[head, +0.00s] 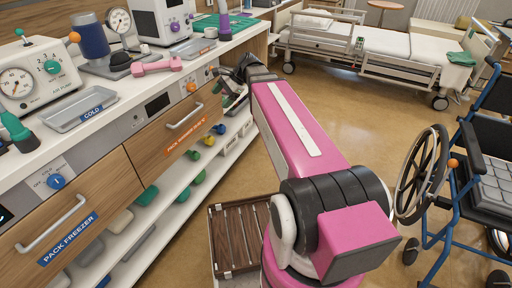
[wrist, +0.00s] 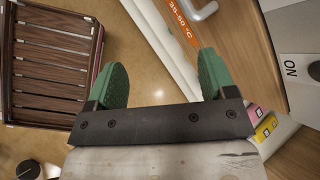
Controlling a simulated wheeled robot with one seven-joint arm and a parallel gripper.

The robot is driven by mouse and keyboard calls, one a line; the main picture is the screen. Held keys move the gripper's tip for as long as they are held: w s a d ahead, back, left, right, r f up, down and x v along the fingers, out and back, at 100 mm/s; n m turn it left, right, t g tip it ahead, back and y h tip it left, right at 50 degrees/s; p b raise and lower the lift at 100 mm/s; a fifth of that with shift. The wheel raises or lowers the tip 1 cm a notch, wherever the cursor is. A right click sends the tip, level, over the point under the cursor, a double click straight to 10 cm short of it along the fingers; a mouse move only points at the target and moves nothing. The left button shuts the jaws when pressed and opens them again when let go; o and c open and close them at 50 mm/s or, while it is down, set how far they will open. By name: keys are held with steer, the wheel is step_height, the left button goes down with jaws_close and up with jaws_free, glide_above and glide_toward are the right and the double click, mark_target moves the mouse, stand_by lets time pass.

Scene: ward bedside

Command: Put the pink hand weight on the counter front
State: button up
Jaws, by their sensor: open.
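The pink hand weight (head: 157,66) lies on the white counter (head: 128,103) in the head view, behind its front edge and right of the metal tray marked COLD. My gripper (wrist: 162,76) is open, with its two green fingertips apart and nothing between them in the wrist view. In the head view it is partly hidden by my pink arm, low in front of the counter's far right part and below the countertop. The hand weight does not show in the wrist view.
The COLD tray (head: 80,108), a gauge unit (head: 35,80) and a blue cylinder (head: 90,36) stand on the counter. A slatted wooden crate (head: 236,235) sits on the floor. A wheelchair (head: 470,170) stands right, a bed (head: 365,48) behind. The floor between is clear.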

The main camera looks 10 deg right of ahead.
steer(key=s+d+f+n+h, duration=0.4)
steer(key=s+d+f+n, duration=0.2)
steer(key=f, duration=0.4)
steer(key=s+d+f+n+h, duration=0.4)
steer(key=s+d+f+n, duration=0.2)
steer(key=f, duration=0.4)
steer(key=shift+f, duration=0.25)
